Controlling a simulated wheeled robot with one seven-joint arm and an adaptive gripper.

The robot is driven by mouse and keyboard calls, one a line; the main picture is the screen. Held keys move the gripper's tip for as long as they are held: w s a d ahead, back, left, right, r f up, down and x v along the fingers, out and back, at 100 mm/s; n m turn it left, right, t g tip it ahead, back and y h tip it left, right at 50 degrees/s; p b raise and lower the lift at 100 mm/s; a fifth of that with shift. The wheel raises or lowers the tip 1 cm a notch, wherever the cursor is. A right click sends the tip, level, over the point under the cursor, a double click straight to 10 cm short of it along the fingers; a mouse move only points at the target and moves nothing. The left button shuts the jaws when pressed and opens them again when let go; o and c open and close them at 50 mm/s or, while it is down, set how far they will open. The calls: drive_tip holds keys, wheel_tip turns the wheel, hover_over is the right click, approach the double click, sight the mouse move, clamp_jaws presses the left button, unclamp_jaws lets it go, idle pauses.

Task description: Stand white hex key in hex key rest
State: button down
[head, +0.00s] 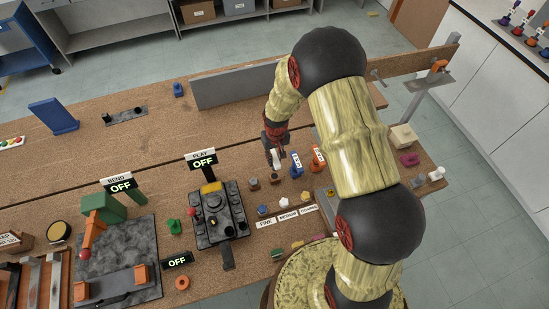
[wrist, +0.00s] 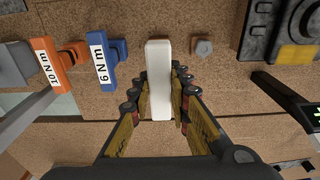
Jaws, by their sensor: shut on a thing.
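My gripper (head: 273,152) is shut on a white bar-shaped piece, the white hex key (head: 276,158), over the middle of the brown bench. In the wrist view the white hex key (wrist: 158,75) lies between the two fingers of my gripper (wrist: 160,88) and extends past their tips. Whether its far end touches anything is not clear. A small grey hexagonal piece (wrist: 203,47) sits on the bench just right of it in the wrist view; it also shows in the head view (head: 254,184). I cannot tell which piece is the hex key rest.
A blue block marked 6 N m (wrist: 103,60) and an orange block marked 10 N m (wrist: 55,66) stand close beside the key. A dark control box (head: 220,213) is left of it in the head view. A grey panel (head: 240,86) stands behind.

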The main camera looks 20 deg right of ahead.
drive_tip(key=shift+r+p, duration=0.3)
drive_tip(key=shift+r, duration=0.35)
drive_tip(key=shift+w+f, duration=0.1)
drive_tip(key=shift+f+b, duration=2.35)
drive_tip(key=shift+f, duration=0.55)
drive_tip(key=shift+f+b, duration=1.7)
drive_tip(key=shift+f, duration=0.05)
